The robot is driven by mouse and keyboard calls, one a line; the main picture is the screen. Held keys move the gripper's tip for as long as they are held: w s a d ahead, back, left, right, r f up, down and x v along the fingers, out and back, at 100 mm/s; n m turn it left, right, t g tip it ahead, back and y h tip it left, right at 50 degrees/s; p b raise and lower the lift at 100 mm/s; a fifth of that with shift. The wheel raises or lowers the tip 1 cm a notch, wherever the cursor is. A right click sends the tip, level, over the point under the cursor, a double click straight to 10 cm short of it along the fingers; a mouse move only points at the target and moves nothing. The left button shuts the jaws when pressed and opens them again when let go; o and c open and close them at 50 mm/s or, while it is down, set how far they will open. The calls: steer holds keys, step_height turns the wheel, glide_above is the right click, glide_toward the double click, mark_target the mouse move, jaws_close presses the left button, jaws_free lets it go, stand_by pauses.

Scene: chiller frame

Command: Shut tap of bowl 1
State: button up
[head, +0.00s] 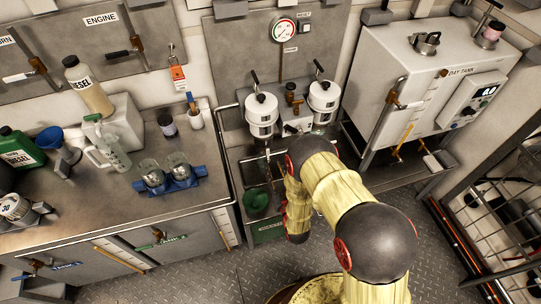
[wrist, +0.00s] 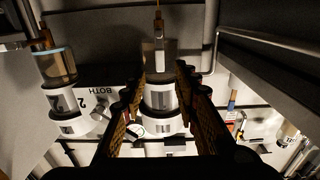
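Two white filter housings stand side by side in the head view, the left one (head: 261,117) and the right one (head: 322,98). The wrist view is upside down. There the unit in the middle, apparently bowl 1 (wrist: 160,97), has a white body and a dim glass part. A pale upright piece (wrist: 160,58) and a thin brass part (wrist: 158,22), likely its tap, show above it in the picture. The other unit (wrist: 58,98) is at left, near a "2". My gripper (wrist: 158,88) is open, its fingers framing the middle unit; contact is unclear. My arm hides it in the head view.
A selector marked "BOTH" (wrist: 98,110) sits between the units. A metal frame rail (wrist: 265,48) runs along the right of the wrist view. The bench (head: 110,205) is at left in the head view, the day tank (head: 430,75) at right. A green tub (head: 256,201) stands below.

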mark_target(268, 153)
steer(key=b+x, duration=0.1)
steer(key=x, duration=0.6)
steer(key=shift+w+a+f+b, duration=0.1)
steer(key=shift+w+b, duration=0.15)
steer(key=shift+b, duration=0.1)
steer(key=shift+c, duration=0.2)
steer(key=c, duration=0.7)
jaws_close()
